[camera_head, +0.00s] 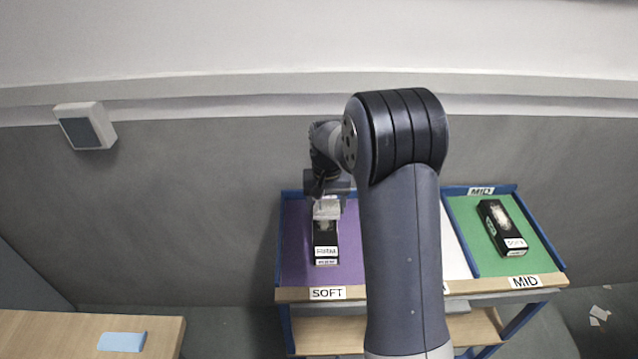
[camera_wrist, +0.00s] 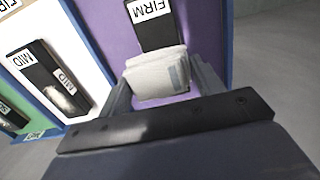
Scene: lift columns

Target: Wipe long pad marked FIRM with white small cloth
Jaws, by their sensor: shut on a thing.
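The long black pad marked FIRM (camera_head: 326,238) lies on the purple section of the cart top. Its FIRM label end also shows in the wrist view (camera_wrist: 158,36). My gripper (camera_wrist: 163,84) is shut on a small white folded cloth (camera_wrist: 155,72), held between the two fingers. In the head view my gripper (camera_head: 327,200) is over the far end of the pad, with the cloth (camera_head: 327,212) under it. The cloth hides that part of the pad. I cannot tell for sure whether the cloth presses on it.
A pad marked MID (camera_wrist: 48,78) lies on the white section, mostly behind my arm in the head view. Another black pad (camera_head: 502,227) lies on the green section (camera_head: 470,240). Blue rims (camera_head: 532,228) edge the cart. A light blue item (camera_head: 122,341) lies on a wooden table (camera_head: 60,335).

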